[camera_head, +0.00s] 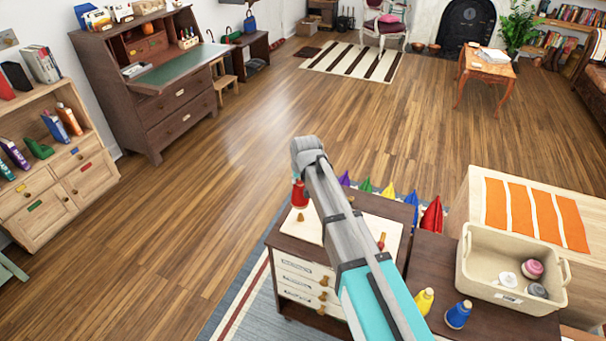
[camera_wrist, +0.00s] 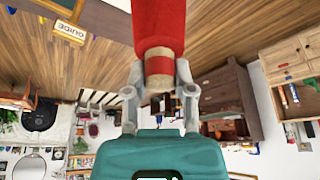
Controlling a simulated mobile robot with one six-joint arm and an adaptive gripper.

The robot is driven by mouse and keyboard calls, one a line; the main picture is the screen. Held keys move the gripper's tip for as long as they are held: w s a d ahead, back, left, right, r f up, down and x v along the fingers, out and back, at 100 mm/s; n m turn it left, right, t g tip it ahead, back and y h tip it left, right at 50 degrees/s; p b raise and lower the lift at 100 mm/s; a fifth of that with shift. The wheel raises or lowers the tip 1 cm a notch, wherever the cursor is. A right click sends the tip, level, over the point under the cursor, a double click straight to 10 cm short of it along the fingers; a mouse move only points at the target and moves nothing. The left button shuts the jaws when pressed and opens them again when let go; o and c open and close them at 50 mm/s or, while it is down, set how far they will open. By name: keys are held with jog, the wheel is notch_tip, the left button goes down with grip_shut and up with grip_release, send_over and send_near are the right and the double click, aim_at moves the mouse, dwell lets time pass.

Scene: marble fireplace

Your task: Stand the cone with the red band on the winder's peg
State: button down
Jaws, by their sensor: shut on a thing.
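A red cone (camera_head: 299,194) hangs at the end of my arm in the head view, over the left edge of a white-topped drawer unit (camera_head: 309,229). In the wrist view the red cone (camera_wrist: 158,22) fills the top middle. My gripper (camera_wrist: 158,88) is shut on its narrow tan end. A small wooden piece shows just below the cone in the head view; I cannot tell whether they touch. A small orange-brown upright piece (camera_head: 381,241) stands on the white top, perhaps a peg. A yellow cone (camera_head: 424,302) and a blue cone (camera_head: 458,315) stand upright at the right.
Several coloured pointed shapes, including a red one (camera_head: 432,214), line the unit's far side. My arm hides part of the white top. The wooden floor (camera_head: 220,210) at left is clear.

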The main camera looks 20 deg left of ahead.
aim_at(300, 196)
jog(key=shift+f+b, duration=0.3)
jog(key=shift+b, duration=0.05)
jog(key=shift+f+b, duration=3.9)
jog(key=shift+f, duration=0.05)
jog(key=shift+c, duration=1.8)
grip_release()
jog(key=shift+r, duration=0.15)
